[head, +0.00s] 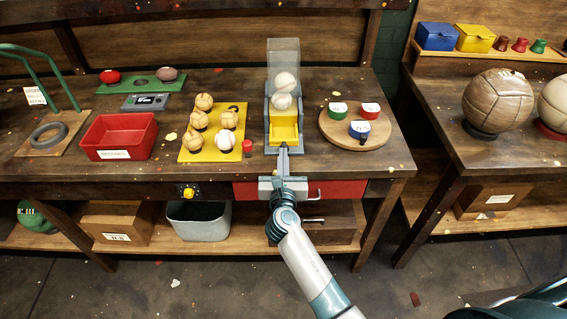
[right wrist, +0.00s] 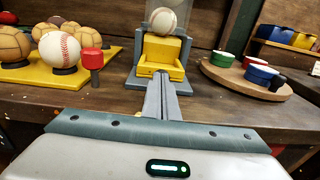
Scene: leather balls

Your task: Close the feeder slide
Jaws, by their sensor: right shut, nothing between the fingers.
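The feeder (head: 268,117) stands at the back middle of the bench, with a clear hopper (head: 283,52) holding pale balls (head: 286,81) above a grey frame. Its yellow slide (head: 284,130) sits low in the frame, facing me; it also shows in the right wrist view (right wrist: 160,52) with a stitched ball (right wrist: 163,20) above it. My right gripper (head: 283,150) is shut and empty, pointing at the slide's front. In the right wrist view its fingertips (right wrist: 160,78) overlap the slide's front lip; I cannot tell whether they touch. My left gripper is not in view.
Left of the feeder are a red knob (head: 247,146) and a yellow board (head: 212,152) with several balls. Right of it is a round wooden board (head: 325,124) with three coloured cups. A red tray (head: 119,148) stands farther left. Bare bench lies at the front.

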